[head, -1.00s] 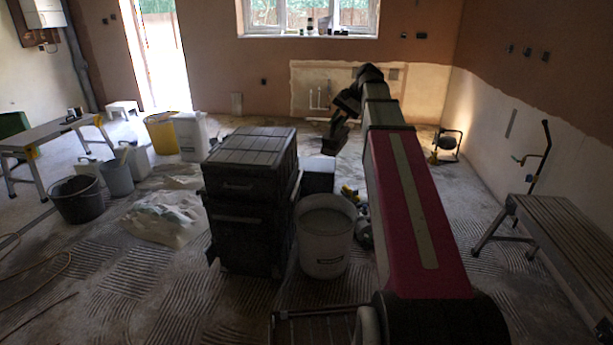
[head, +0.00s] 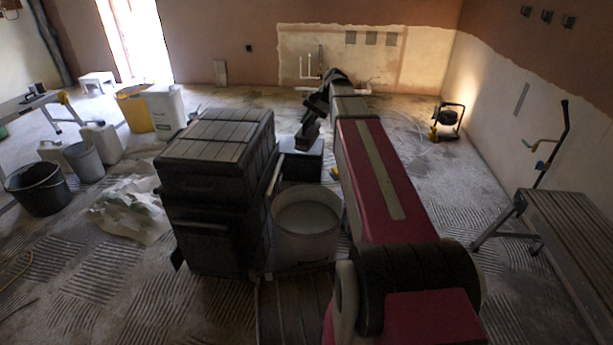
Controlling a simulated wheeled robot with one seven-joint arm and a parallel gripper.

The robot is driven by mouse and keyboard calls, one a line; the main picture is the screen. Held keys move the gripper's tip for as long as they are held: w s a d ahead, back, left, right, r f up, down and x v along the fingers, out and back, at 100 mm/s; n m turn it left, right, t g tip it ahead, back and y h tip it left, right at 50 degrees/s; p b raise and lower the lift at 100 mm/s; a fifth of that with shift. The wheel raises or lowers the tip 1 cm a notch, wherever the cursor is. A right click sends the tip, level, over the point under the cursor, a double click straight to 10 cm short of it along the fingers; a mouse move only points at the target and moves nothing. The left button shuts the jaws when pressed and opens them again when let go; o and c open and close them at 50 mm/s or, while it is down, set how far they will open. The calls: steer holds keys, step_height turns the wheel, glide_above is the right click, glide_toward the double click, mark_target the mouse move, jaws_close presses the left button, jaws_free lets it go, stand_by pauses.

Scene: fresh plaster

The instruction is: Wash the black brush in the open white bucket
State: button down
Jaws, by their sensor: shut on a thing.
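The open white bucket (head: 305,247) stands on the floor just right of the black stacked tool boxes, with grey-white liquid or a pale surface inside it. My gripper (head: 314,110) is at the far end of my red and black arm, beyond the bucket and above it in the picture. It is shut on a dark thing that looks like the black brush (head: 306,138), which hangs downward from it. The brush is apart from the bucket. Its bristles and the gripper fingers are dark and hard to tell apart.
The tall tool boxes (head: 218,190) stand close left of the bucket, and a low black box (head: 302,163) stands behind it. A wooden bench (head: 575,225) is at the right. A work lamp (head: 448,120) stands by the wall. The floor between bench and arm is clear.

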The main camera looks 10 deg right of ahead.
step_height(320, 180, down, 47)
steer(key=w, duration=0.1)
steer(key=shift+a, duration=0.2)
stand_by(0.9)
